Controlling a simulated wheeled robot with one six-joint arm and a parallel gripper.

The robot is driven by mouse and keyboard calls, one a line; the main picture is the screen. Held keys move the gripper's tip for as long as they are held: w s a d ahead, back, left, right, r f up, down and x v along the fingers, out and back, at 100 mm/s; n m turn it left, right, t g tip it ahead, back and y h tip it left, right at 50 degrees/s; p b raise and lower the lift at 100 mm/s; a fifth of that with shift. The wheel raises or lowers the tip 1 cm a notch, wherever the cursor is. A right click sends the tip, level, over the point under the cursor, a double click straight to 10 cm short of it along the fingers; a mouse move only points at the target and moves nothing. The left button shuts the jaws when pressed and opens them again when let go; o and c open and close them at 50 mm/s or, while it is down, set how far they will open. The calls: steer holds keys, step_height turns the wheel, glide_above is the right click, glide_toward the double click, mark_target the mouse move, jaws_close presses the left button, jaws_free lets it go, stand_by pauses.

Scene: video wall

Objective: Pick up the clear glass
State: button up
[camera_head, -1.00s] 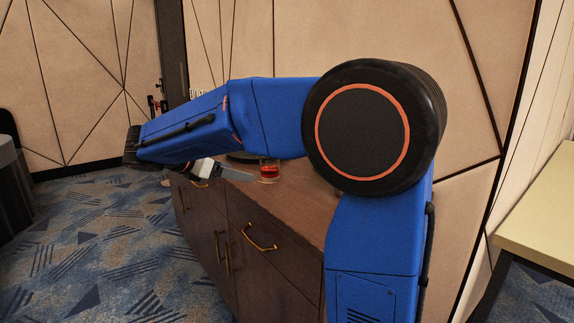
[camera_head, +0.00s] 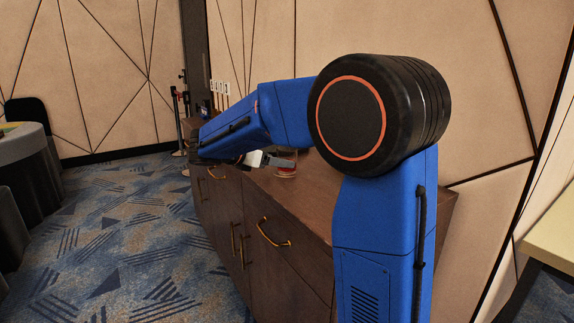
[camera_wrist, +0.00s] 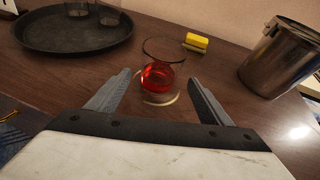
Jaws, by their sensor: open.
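A clear glass (camera_wrist: 163,50) with something red in its lower part stands upright on the brown wooden cabinet top in the wrist view. My gripper (camera_wrist: 160,80) is open, with one grey finger on each side of the glass's lower part in the picture; I cannot tell whether either finger touches it. In the head view the glass (camera_head: 286,174) is small and partly hidden by my gripper (camera_head: 278,163) and arm. Two more clear glasses (camera_wrist: 108,16) stand on a round dark tray (camera_wrist: 60,42) at upper left in the wrist view.
A metal bucket (camera_wrist: 277,55) stands on the right of the cabinet top (camera_wrist: 215,70). A yellow sponge-like block (camera_wrist: 196,42) lies behind the glass. The wall is close behind. Drawers with brass handles (camera_head: 273,238) face the open carpet (camera_head: 130,240).

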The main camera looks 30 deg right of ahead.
steer(key=shift+x, duration=3.05)
steer(key=c, duration=1.3)
steer(key=shift+c, duration=0.2)
steer(key=shift+r, duration=0.25)
